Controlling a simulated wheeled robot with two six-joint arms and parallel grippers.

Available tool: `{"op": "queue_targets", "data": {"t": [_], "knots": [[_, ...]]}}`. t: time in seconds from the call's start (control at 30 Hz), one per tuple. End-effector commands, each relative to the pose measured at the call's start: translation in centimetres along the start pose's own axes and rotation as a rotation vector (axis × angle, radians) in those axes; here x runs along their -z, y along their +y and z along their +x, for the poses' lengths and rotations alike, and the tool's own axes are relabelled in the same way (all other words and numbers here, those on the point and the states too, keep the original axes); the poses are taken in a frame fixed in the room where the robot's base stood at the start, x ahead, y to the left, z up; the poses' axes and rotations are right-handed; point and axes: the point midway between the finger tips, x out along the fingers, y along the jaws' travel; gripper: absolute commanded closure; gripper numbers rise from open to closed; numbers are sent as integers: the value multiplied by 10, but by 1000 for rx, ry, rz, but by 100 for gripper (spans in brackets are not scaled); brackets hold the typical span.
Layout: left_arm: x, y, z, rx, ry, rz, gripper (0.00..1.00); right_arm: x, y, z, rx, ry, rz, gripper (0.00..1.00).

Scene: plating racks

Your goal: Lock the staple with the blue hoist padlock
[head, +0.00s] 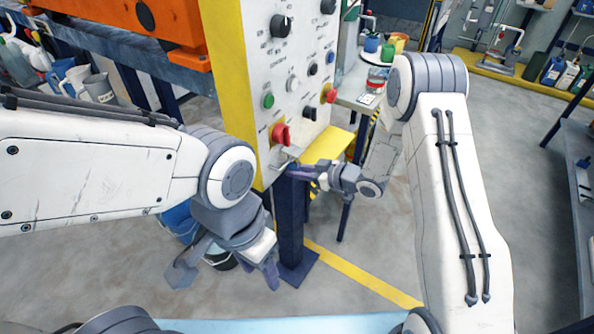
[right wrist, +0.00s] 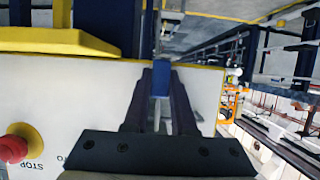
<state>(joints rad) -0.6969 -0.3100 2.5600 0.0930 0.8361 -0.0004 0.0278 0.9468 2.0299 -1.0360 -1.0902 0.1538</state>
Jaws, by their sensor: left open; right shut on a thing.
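The control panel (head: 285,75) has a small metal hasp and staple (head: 284,155) at its lower edge, below a red knob. My right gripper (head: 292,171) is at this hasp. In the right wrist view, my right gripper (right wrist: 161,95) is shut on the blue padlock (right wrist: 160,80), which sits between the fingertips. The padlock cannot be made out in the head view. My left gripper (head: 228,268) is open and empty, low and left of the panel's post.
A dark blue post (head: 289,225) stands under the panel. A yellow shelf (head: 330,146) juts out to the right of the hasp. Blue buckets (head: 181,221) stand on the floor behind my left gripper. A red stop button (right wrist: 14,148) shows in the right wrist view.

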Motion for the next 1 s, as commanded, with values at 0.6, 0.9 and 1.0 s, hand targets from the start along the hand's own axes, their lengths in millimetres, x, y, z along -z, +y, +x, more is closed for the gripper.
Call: {"op": "queue_targets", "data": {"t": [0.6, 0.9, 1.0], "knots": [[0, 1, -9, 0, 0, 0, 50, 10, 0, -4, 0, 2, -1, 100], [1, 1, -13, 0, 0, 0, 50, 15, 0, -6, 0, 2, -1, 100], [1, 1, -14, 0, 0, 0, 50, 16, 0, -6, 0, 2, -1, 100]]}}
